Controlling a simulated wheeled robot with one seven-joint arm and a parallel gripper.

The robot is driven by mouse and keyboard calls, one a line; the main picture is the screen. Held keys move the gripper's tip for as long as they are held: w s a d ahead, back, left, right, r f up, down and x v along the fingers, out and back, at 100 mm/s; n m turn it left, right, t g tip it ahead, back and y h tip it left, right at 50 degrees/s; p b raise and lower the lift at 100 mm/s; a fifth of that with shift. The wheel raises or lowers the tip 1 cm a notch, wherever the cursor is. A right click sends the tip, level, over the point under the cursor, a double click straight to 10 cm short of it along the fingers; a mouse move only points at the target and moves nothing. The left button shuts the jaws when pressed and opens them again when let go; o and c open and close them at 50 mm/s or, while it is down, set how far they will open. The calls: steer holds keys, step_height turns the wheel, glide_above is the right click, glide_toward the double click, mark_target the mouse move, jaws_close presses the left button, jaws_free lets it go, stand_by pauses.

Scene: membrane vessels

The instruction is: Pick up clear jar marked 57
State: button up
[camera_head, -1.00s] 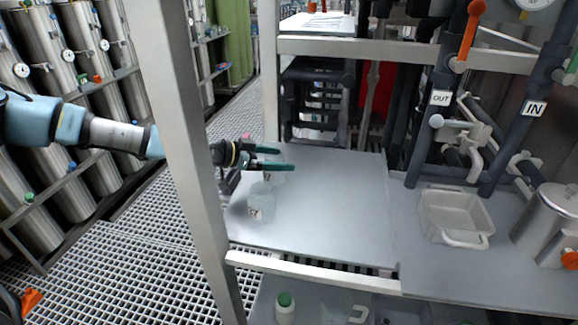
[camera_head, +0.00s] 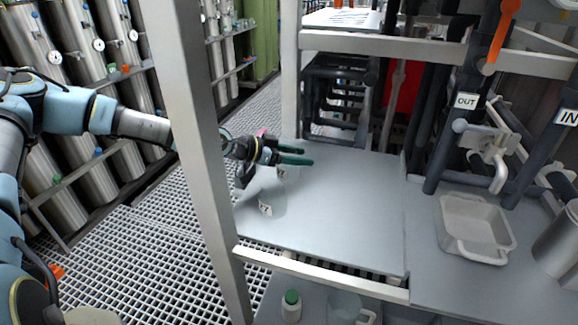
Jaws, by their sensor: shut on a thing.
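My gripper (camera_head: 306,156), with two dark green fingers, reaches in from the left behind the pale upright post. It is shut on a clear jar (camera_head: 285,181) at the left part of the grey metal shelf (camera_head: 340,205). This jar is faint and see-through, with a small white label too small to read surely. Its top is partly hidden by the fingers. I cannot tell whether the held jar is clear of the shelf.
The post (camera_head: 200,150) stands between my arm and the camera. A clear tray (camera_head: 474,228) sits on the right shelf near dark pipes marked OUT and IN. A white bottle with a green cap (camera_head: 291,306) stands below. The shelf's middle is bare.

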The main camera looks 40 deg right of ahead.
steer(key=shift+f, duration=0.1)
steer(key=c, duration=0.4)
